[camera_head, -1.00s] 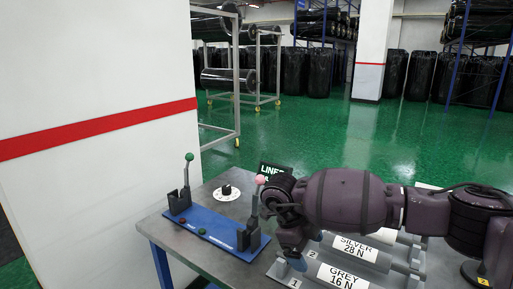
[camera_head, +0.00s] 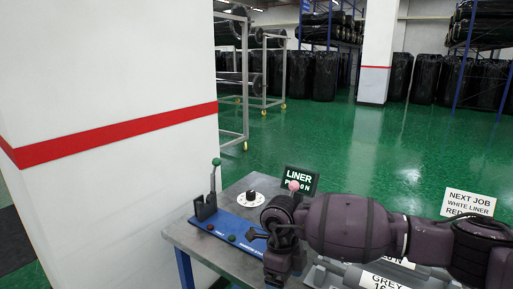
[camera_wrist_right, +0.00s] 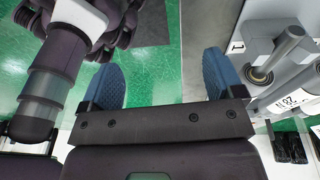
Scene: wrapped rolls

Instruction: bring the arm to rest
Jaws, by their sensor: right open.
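My right arm (camera_head: 345,224) reaches in from the right across the head view, above the grey table (camera_head: 180,236). My left gripper does not show.
A blue lever panel (camera_head: 226,228) and a black knob (camera_head: 250,196) are on the table. Labelled rolls (camera_head: 384,281) lie beside the arm. Signs read LINER (camera_head: 299,181) and NEXT JOB (camera_head: 468,202). A white wall (camera_head: 90,70) stands left; green floor (camera_head: 330,140) is open beyond.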

